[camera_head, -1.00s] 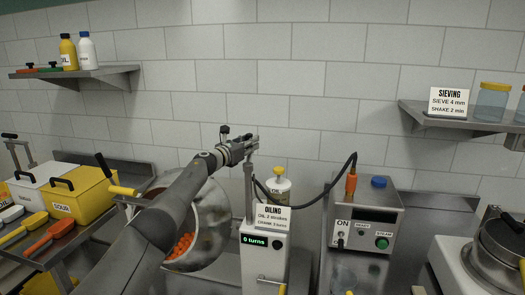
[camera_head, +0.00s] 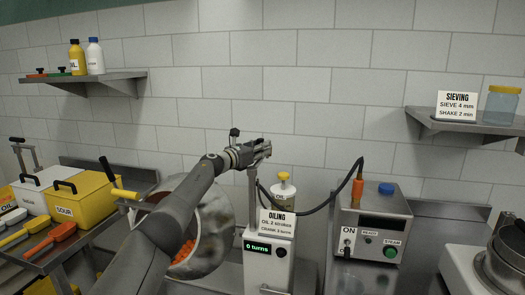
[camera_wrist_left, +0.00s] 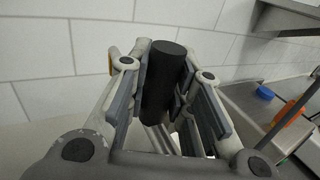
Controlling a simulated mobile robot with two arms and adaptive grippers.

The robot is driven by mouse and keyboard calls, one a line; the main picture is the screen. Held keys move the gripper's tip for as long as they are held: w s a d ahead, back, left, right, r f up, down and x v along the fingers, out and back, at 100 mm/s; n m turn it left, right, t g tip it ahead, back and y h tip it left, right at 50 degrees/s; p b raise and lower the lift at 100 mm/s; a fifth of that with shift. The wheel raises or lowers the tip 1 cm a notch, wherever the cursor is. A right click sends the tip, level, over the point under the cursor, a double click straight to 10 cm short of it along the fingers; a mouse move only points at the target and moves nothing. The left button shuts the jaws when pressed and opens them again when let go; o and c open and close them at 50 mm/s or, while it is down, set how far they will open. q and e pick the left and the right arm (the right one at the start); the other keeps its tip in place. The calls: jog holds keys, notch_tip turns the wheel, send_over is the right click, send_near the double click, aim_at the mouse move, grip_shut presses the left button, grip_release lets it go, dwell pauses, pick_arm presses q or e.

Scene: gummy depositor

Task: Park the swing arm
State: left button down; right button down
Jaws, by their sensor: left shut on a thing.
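My left gripper (camera_head: 262,148) is at the top of a grey upright post (camera_head: 252,195) beside the oiling station. In the left wrist view, the gripper (camera_wrist_left: 165,95) is shut on a black cylindrical handle (camera_wrist_left: 163,80), which stands between its finger pads. I take this handle to be the swing arm's; the rest of the swing arm is mostly hidden behind my gripper and forearm in the head view. My right gripper is not in view.
A tilted steel drum (camera_head: 213,235) with orange pieces is partly behind my left arm. The oiling unit (camera_head: 270,262) reads "0 turns", with an oil bottle (camera_head: 284,190) behind its sign. A steam box (camera_head: 372,235) with a black hose stands to the right.

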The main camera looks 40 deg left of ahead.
pick_arm(q)
jog(key=shift+d+r, duration=0.1)
jog(key=c, duration=1.3)
grip_release()
jog(key=shift+d, duration=0.15)
jog(key=shift+s+a, duration=0.1)
jog(key=shift+a, duration=0.1)
jog(key=shift+s+a, duration=0.1)
jog(key=shift+s, duration=5.8)
